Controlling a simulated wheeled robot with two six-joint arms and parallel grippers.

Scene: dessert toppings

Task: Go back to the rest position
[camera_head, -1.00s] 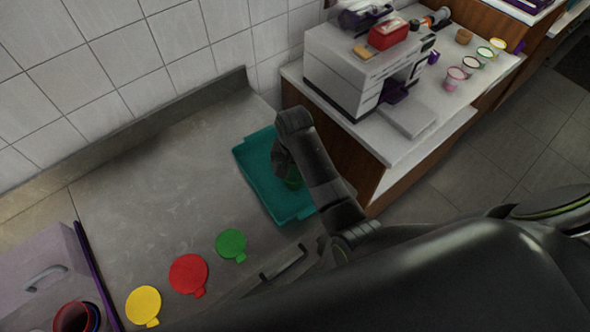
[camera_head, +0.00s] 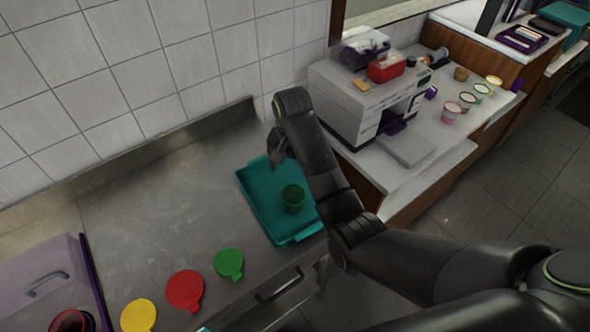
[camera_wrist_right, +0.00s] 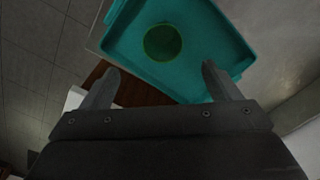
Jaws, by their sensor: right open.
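My right gripper (camera_head: 277,152) is above the far part of the teal tray in the head view. In the right wrist view its two fingers (camera_wrist_right: 157,88) are spread apart with nothing between them. A green cup (camera_head: 292,197) stands in the teal tray (camera_head: 262,222), apart from the fingers. The cup also shows in the right wrist view (camera_wrist_right: 162,42), inside the tray (camera_wrist_right: 118,47). My left gripper is not in view.
Green (camera_head: 229,263), red (camera_head: 185,290) and yellow (camera_head: 139,315) lids lie on the steel counter (camera_head: 150,225). A lilac box (camera_head: 40,270) with a handle is at left. A white machine (camera_head: 345,105) and several small cups stand on the right-hand counter.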

